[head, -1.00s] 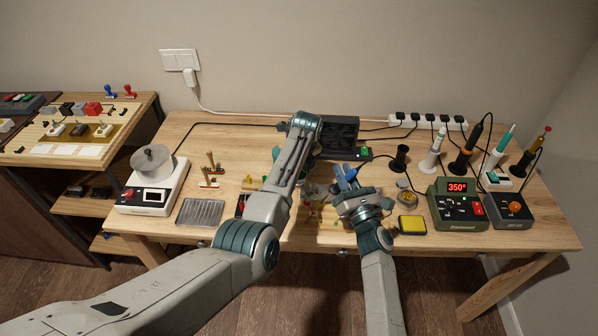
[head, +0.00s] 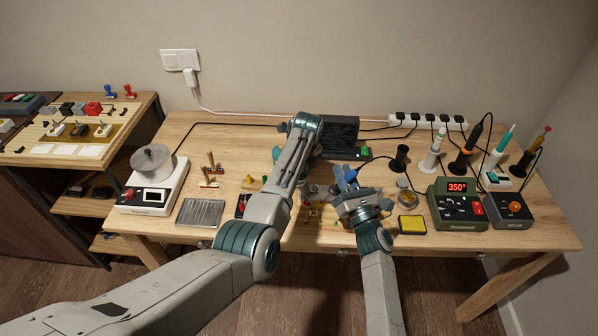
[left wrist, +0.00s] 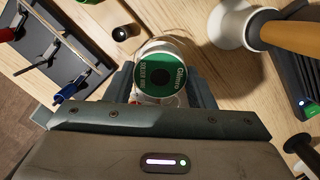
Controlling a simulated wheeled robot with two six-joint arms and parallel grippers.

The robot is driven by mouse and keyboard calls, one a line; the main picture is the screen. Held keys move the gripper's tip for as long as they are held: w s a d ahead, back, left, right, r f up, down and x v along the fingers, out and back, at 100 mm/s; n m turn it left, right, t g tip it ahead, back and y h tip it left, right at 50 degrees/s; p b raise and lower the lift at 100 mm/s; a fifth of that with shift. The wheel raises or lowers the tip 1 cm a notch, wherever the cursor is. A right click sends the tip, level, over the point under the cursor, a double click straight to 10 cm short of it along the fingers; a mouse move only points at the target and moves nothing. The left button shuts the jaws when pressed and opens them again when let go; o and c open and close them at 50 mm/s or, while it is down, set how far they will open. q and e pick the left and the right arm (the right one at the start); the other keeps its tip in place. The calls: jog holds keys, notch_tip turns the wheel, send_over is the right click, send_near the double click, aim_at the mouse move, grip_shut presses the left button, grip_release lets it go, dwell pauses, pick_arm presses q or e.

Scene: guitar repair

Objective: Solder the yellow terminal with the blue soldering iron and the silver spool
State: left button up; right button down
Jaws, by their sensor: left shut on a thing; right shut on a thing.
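In the left wrist view my left gripper (left wrist: 163,88) is shut on the silver spool (left wrist: 158,68), which shows a green end label with a dark centre. In the head view my left forearm hides most of this hand and the spool. My right gripper (head: 350,190) is shut on the blue soldering iron (head: 346,174), over the middle of the bench; its tip is not clear. Small red and yellow parts (head: 312,212) lie between the two arms. I cannot tell which of them is the yellow terminal, or whether the iron touches it.
A green station reading 350 (head: 456,203), a yellow sponge (head: 411,225) and several stands with tools fill the right side. A black box (head: 340,135) stands at the back. A white device with a pot (head: 152,182) and a ridged metal tray (head: 201,212) are left.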

dwell(6.4)
jog(key=shift+r, duration=3.5)
